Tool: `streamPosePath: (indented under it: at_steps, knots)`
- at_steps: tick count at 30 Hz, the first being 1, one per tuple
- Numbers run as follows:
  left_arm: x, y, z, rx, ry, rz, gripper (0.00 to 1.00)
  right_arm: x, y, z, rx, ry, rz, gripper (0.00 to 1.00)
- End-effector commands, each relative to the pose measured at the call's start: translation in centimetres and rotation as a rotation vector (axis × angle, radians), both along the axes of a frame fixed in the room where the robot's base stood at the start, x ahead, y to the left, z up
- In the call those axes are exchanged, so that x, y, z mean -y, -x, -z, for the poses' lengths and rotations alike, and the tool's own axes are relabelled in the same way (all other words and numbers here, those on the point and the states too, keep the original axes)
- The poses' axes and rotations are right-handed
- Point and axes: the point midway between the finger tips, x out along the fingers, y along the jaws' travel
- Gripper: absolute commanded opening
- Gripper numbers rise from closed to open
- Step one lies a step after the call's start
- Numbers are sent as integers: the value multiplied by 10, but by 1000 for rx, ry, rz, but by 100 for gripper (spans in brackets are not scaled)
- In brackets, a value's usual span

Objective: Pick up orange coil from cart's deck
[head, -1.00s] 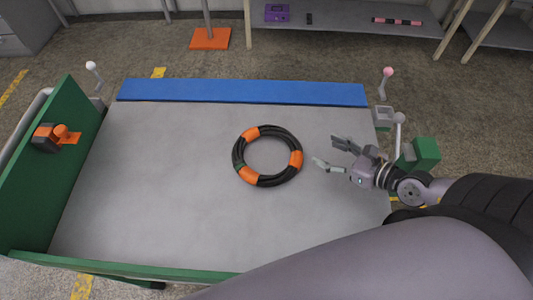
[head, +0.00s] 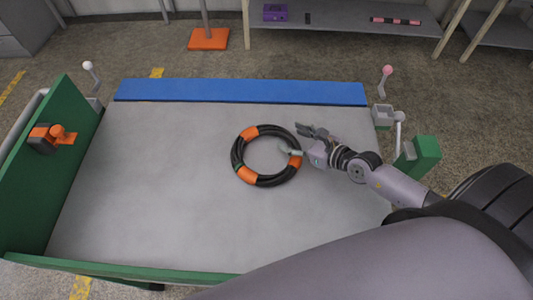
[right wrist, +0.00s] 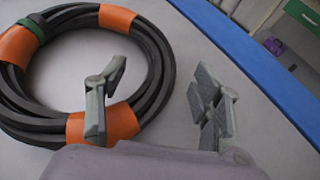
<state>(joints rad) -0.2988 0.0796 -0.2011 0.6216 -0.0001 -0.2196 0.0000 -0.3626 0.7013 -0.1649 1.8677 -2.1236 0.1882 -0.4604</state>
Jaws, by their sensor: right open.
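The orange coil (head: 240,147), a ring of black hose with orange bands, lies flat on the cart's grey deck (head: 160,170). My right gripper (head: 296,141) is open at the coil's right side. In the right wrist view the coil (right wrist: 155,55) fills the left half. There one finger of the right gripper (right wrist: 158,105) is over the ring near an orange band, and the other is outside the ring above bare deck. Whether the fingers touch the hose I cannot tell. My left gripper is not in view.
A blue strip (head: 240,92) runs along the deck's far edge. A green panel (head: 50,180) with an orange-and-black fitting (head: 52,136) stands at the left. A green post (head: 424,155) and small levers stand at the right. The deck left of the coil is clear.

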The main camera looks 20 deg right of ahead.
Motion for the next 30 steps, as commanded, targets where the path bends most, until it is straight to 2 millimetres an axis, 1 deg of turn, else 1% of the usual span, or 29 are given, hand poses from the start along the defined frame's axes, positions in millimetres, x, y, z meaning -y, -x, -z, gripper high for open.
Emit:
streamPosePath:
  at_steps: [1,4,12,14,30]
  knots:
    - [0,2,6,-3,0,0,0,-3,-8,5,2,0,1,60]
    - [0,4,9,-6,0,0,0,-7,-16,8,2,-1,0,60]
    - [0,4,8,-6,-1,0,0,-7,-18,9,-1,2,0,60]
    - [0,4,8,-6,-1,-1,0,-7,-18,9,-1,2,0,57]
    - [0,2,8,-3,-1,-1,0,-8,-17,8,-1,0,-1,21]
